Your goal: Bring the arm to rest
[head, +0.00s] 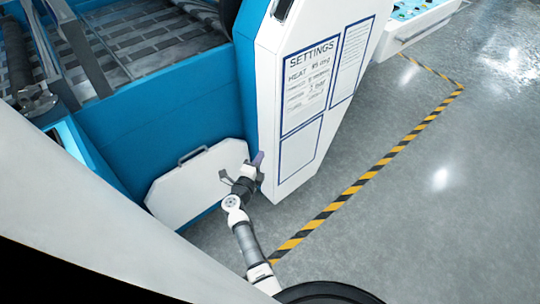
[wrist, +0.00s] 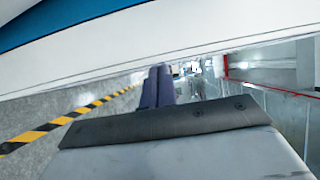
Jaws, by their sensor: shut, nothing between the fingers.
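My gripper (head: 257,160) is at the end of my arm, low in front of the machine, close to the lower edge of its white end panel (head: 290,130). In the wrist view its fingers (wrist: 158,86) are together and hold nothing. The white panel (wrist: 130,45) with a blue stripe fills the top of the wrist view, just beyond the fingers. I cannot tell whether the gripper touches the panel. My arm reaches up from the bottom of the head view.
A white hatch with a handle (head: 198,185) is left of my gripper on the blue machine side (head: 160,115). A yellow-black floor stripe (head: 370,180) runs to the right. Grey floor (head: 470,200) beyond it is clear. A control console (head: 415,25) stands at the top.

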